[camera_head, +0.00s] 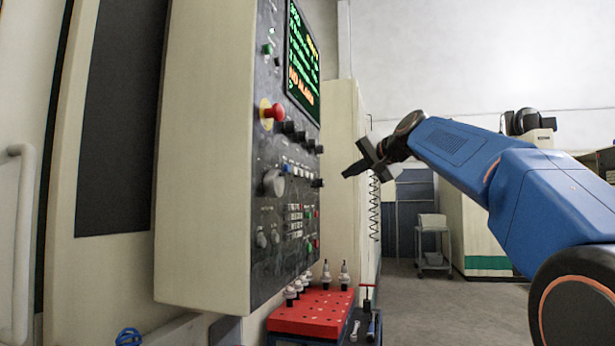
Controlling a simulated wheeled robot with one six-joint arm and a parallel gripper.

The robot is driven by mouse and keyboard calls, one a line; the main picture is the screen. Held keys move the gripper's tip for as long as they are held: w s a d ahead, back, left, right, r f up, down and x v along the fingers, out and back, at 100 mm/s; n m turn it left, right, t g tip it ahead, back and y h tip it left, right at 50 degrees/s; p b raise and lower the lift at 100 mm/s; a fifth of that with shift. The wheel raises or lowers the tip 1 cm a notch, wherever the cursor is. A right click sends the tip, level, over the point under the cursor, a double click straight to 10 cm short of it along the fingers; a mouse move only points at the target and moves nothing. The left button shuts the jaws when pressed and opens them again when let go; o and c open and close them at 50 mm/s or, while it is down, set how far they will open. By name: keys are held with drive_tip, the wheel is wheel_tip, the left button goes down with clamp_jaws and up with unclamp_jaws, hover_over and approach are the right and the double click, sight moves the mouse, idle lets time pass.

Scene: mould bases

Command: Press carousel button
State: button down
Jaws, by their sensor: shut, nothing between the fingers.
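The machine's control panel (270,235) stands upright at the left of centre, seen at a steep angle. It carries a lit screen (302,65), a red mushroom button (272,112), dark knobs and rows of small coloured buttons. Green and red buttons (310,229) sit at its lower right edge. I cannot tell which one is the carousel button; the labels are too small to read. My gripper (347,174) is shut and empty, at the end of my blue arm. It points left toward the panel and appears apart from it, to the right of the knobs.
A red tool rack (312,318) with several white tool holders stands below the panel. A coiled cable (374,208) hangs behind my gripper. A grey cart (433,243) stands further back. The floor (440,300) at right is clear.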

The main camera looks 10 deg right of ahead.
drive_tip(key=w+a, duration=0.4)
drive_tip(key=a, duration=0.3)
drive_tip(key=shift+w+a, duration=0.2)
drive_tip(key=shift+a, duration=0.1)
drive_tip(key=shift+w+a, duration=0.1)
drive_tip(key=shift+a, duration=0.05)
idle(2.0)
drive_tip(key=shift+w+a, duration=0.1)
drive_tip(key=shift+a, duration=0.1)
drive_tip(key=shift+w+a, duration=0.2)
drive_tip(key=shift+a, duration=0.15)
idle(0.9)
drive_tip(key=shift+d, duration=0.1)
drive_tip(key=shift+s+d, duration=0.4)
drive_tip(key=shift+d, duration=0.2)
drive_tip(key=shift+s+d, duration=0.4)
drive_tip(key=shift+d, duration=0.35)
drive_tip(key=shift+s+d, duration=0.45)
drive_tip(key=shift+d, duration=0.25)
drive_tip(key=shift+s+d, duration=0.4)
drive_tip(key=shift+d, duration=0.35)
idle(0.5)
